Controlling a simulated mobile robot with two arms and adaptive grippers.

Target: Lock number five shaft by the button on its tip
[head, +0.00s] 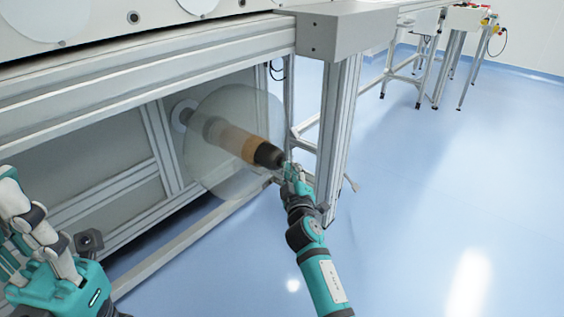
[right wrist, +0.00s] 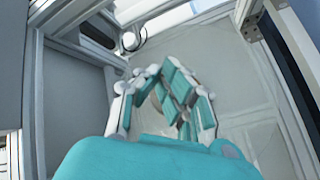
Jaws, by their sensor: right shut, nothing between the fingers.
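The shaft (head: 225,137) sticks out from the machine's side under the table, with a tan core (head: 250,149) and a black tip (head: 269,156). A large clear disc (head: 208,165) surrounds it. My right gripper (head: 290,172) is at the black tip's outer end in the head view; I cannot tell whether it touches. In the right wrist view its teal fingers (right wrist: 172,95) are curled together, shut and empty, and hide the shaft's tip. The button cannot be made out. My left gripper (head: 30,225) is at the lower left, away from the shaft; its finger opening is unclear.
The machine's aluminium frame (head: 340,120) has an upright post just right of the shaft. A lower rail (head: 190,240) runs beneath it. The blue floor (head: 430,200) to the right is clear. Another work stand (head: 440,50) is far back.

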